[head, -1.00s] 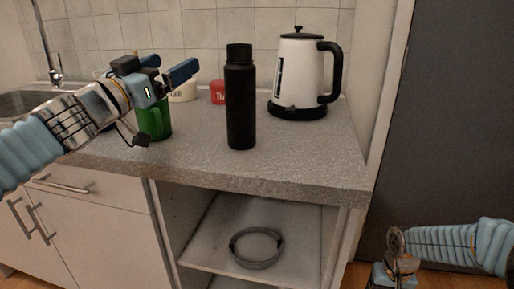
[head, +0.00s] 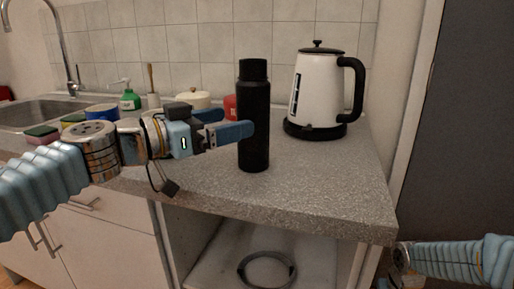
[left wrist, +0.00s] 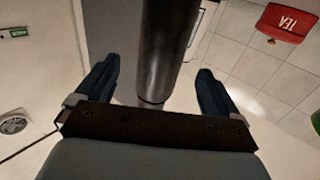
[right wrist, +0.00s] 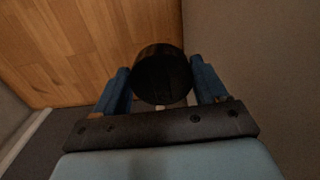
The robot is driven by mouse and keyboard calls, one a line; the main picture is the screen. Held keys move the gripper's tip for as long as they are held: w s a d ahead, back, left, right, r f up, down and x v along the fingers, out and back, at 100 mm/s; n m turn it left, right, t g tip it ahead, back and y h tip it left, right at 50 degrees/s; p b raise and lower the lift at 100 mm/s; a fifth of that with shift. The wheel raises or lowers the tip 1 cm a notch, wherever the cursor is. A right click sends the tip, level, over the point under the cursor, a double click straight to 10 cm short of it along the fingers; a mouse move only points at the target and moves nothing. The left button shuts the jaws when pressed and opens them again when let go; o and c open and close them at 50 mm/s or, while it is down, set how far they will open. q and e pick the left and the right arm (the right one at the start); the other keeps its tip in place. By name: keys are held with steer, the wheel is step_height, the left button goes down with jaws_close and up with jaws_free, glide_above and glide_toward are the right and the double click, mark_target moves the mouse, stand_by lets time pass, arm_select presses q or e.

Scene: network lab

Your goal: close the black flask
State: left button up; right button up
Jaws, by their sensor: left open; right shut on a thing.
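The black flask (head: 254,105) stands upright on the counter, with a narrower neck section at its top. My left gripper (head: 237,122) is open at the flask's left side, level with its middle. The near finger overlaps the flask's edge. In the left wrist view the flask (left wrist: 166,45) stands between the two spread fingers, with gaps beside it. My right gripper (right wrist: 158,70) is shut on a round black cap (right wrist: 162,82), away from the counter at the lower right. In the head view its jaws and the cap are out of frame.
A white kettle (head: 318,95) stands right of the flask. A red tin (head: 230,104), partly hidden, and a pale lidded pot (head: 193,98) stand behind the left gripper. Left are a blue bowl (head: 103,111) and the sink (head: 40,112). The counter's front right is clear.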

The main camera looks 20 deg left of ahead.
mark_target(240, 119)
arm_select(q)
steer(key=shift+x, duration=1.65)
arm_select(e)
steer(key=shift+f, duration=0.3)
arm_select(q)
steer(key=b+x, duration=0.1)
steer(key=x, duration=0.3)
steer(key=shift+w+d, duration=0.1)
steer(key=shift+w, duration=0.1)
arm_select(e)
steer(key=shift+f, duration=0.6)
arm_select(q)
steer(key=shift+w+d+r+b, duration=0.1)
steer(key=shift+w+d+b, duration=0.15)
steer(key=shift+w+b, duration=0.05)
steer(key=c, duration=1.6)
